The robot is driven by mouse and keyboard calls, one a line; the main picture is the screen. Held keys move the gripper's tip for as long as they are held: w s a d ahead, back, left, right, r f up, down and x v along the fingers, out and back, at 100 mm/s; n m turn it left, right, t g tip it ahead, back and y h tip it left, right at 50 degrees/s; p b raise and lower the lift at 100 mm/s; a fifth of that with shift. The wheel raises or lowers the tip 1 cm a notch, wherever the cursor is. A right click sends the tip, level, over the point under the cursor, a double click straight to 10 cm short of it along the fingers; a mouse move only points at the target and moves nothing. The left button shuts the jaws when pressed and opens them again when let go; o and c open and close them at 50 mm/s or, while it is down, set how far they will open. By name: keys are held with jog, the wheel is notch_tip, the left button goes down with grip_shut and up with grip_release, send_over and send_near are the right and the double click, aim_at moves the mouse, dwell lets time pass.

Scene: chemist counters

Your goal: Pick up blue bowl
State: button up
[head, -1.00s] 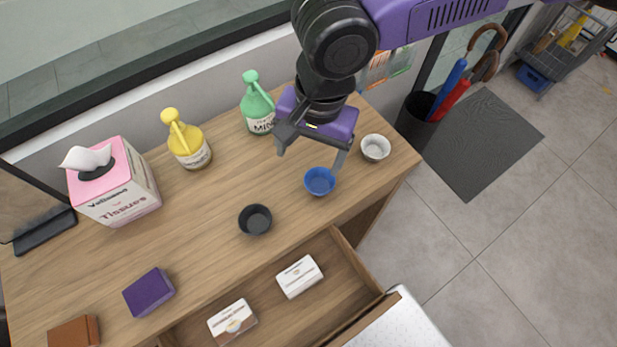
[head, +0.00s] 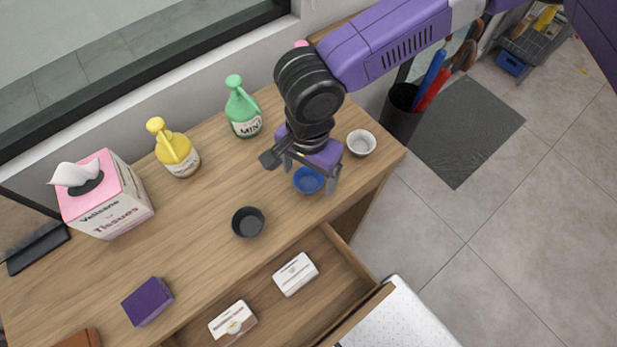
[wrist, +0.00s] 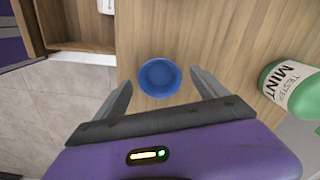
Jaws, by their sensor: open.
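The blue bowl (head: 308,181) sits upright on the wooden counter near its right end. In the wrist view the blue bowl (wrist: 159,78) lies between and just beyond the two fingertips. My gripper (head: 307,180) is open and empty, pointing down over the bowl, with a finger showing on either side of it. In the wrist view my gripper (wrist: 159,80) shows both fingers spread wide, apart from the bowl. Part of the bowl's far rim is hidden by the gripper in the head view.
A white bowl (head: 361,143) stands close to the right and a black bowl (head: 247,222) to the left. A green mint bottle (head: 243,112) and yellow bottle (head: 177,152) stand behind. An open drawer (head: 330,262) holds white boxes. Bare counter lies left of the black bowl.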

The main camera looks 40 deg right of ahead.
jog(key=shift+f, duration=0.25)
jog(key=c, duration=1.4)
jog(key=shift+r, duration=0.15)
